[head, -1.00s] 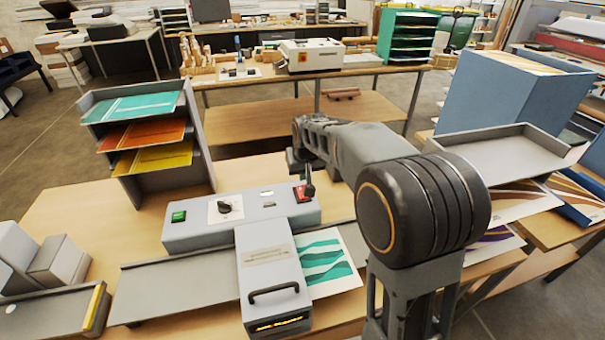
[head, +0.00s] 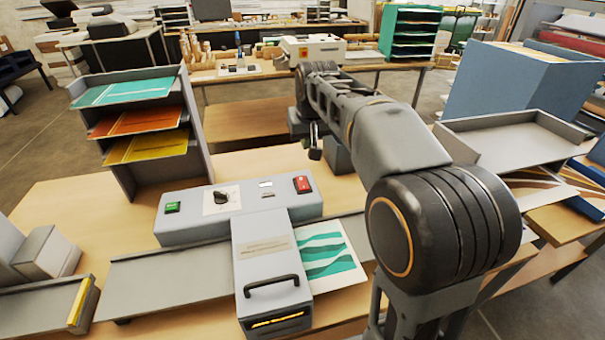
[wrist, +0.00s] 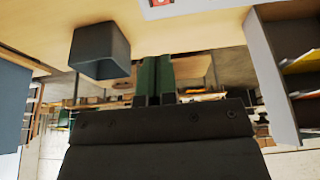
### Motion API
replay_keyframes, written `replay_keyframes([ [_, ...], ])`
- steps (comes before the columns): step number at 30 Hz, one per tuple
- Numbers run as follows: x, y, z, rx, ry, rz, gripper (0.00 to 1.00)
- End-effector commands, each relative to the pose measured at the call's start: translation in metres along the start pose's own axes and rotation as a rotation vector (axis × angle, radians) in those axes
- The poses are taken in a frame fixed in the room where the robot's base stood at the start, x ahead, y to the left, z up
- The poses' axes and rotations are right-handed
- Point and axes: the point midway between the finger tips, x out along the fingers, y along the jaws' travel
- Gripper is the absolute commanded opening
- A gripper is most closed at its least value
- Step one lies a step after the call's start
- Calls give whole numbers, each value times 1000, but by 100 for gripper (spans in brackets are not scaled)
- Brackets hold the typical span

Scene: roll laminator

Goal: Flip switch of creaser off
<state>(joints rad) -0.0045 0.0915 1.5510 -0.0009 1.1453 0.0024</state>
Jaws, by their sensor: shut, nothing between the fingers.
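The creaser is the grey machine (head: 185,227) on the near table. It has a green button (head: 172,207) on the left, a dark dial (head: 221,197) on a white plate and a red switch (head: 302,185) at the right end. The red switch is also partly in the wrist view (wrist: 158,3), cut by the top edge. Its exact tilt is too small to tell. My gripper (head: 315,153) is shut and empty, in the air above and behind the red switch, apart from it.
A dark open box (wrist: 100,50) stands behind the creaser, close to my gripper. A sorter (head: 198,140) with coloured sheets stands at the back left. A grey tray (head: 470,128) and blue box (head: 500,85) are on the right. A teal-patterned sheet (head: 325,255) lies beside the creaser.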

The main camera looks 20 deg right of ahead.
Motion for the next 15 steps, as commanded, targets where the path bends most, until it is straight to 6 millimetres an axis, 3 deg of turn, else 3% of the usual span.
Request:
replay_keyframes([
  [7, 18, 0, 0, 0, -3, 0, 0],
  [15, 68, 1, 0, 2, -5, 1, 0],
])
